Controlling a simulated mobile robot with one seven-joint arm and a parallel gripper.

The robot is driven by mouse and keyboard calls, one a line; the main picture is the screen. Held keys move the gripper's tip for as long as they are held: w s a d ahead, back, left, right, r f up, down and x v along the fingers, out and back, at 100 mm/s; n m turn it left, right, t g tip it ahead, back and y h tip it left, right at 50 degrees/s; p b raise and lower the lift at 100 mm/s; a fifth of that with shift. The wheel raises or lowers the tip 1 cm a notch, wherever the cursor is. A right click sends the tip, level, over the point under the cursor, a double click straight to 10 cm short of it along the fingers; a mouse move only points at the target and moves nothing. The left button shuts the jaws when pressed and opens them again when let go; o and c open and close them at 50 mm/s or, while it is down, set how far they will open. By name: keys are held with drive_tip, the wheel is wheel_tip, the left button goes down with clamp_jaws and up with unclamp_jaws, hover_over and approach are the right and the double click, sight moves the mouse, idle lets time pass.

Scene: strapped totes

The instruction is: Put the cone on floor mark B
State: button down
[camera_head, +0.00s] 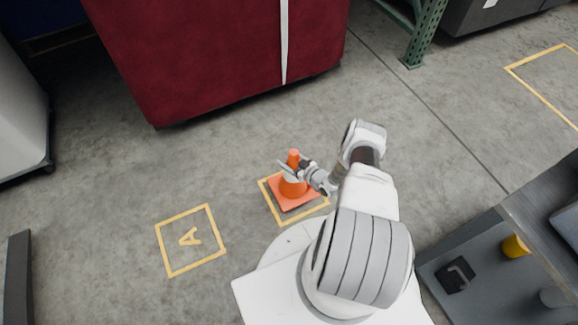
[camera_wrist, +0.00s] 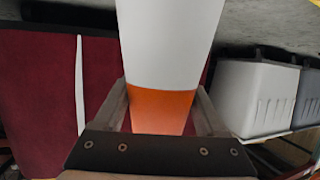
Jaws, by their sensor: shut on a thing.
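The orange cone (camera_head: 293,190) with a white band stands upright in the head view, its square base inside a yellow-outlined floor square (camera_head: 281,222). Any letter in that square is hidden under the cone, so I cannot tell which mark it is. Floor mark A (camera_head: 190,238) lies to its left and is empty. My gripper (camera_head: 291,168) is shut on the cone's upper part. In the wrist view the cone (camera_wrist: 162,108) fills the space between the two fingers. I cannot tell whether the base touches the floor.
A big dark red tote (camera_head: 220,60) with a white strap stands behind the cone. A grey cart (camera_head: 480,270) with a yellow cup is at the lower right. Another yellow outline (camera_head: 540,88) is at the far right. Open floor lies left of mark A.

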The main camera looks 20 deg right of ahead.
wheel_tip(320, 180, down, 4)
drive_tip(key=shift+r+b, duration=0.1)
drive_tip(key=shift+b, duration=0.9)
unclamp_jaws()
drive_tip(key=shift+s, duration=0.2)
